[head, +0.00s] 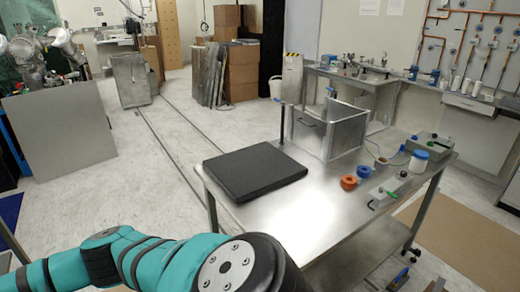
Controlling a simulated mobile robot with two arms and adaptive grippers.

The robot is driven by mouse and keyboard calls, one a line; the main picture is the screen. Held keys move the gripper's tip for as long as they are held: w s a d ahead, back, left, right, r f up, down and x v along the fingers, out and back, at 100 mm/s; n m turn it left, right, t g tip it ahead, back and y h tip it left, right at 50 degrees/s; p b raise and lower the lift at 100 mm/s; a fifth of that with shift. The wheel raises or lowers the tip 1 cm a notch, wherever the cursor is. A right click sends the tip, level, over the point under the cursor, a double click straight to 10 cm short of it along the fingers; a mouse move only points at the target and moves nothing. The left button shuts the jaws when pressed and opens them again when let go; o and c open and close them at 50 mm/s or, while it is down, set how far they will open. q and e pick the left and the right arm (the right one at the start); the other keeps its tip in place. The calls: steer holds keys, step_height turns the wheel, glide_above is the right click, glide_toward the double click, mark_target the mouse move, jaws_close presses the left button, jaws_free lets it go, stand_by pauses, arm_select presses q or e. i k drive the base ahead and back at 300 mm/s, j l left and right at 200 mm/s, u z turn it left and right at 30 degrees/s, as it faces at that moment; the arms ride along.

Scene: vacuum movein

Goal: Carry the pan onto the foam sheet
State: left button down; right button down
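The foam sheet (255,170) is a thick dark square slab lying flat on the left end of the metal table (335,207). Its top is bare. I cannot make out a pan with certainty in the head view. A teal arm of mine crosses the bottom left and ends in a dark round joint in front of the table. This joint hides part of the table's near edge. Neither gripper shows, so I cannot see what either one holds.
Behind the foam sheet stands an open metal box (342,135) with upright walls. An orange ring (348,182), a blue ring (364,171), a blue-lidded jar (416,163) and grey devices sit on the right. The table's front middle is clear. Floor left of the table is open.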

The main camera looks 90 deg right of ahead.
mark_target(255, 165)
steer(key=i+l+z, duration=0.1)
steer(key=i+z, duration=0.45)
steer(key=z, duration=0.2)
steer(key=i+z, duration=0.4)
steer(key=i+l+z, duration=0.1)
steer(key=i+z, duration=0.25)
steer(key=i+j+z, duration=0.1)
steer(key=i+z, duration=0.25)
steer(key=i, duration=0.25)
steer(key=i+z, duration=0.35)
steer(key=i, duration=0.2)
steer(key=i+z, duration=0.3)
steer(key=i, duration=0.2)
steer(key=i+z, duration=0.2)
steer(key=z, duration=0.25)
steer(key=i+j+z, duration=0.1)
steer(key=z, duration=1.65)
steer(key=i+j, duration=0.05)
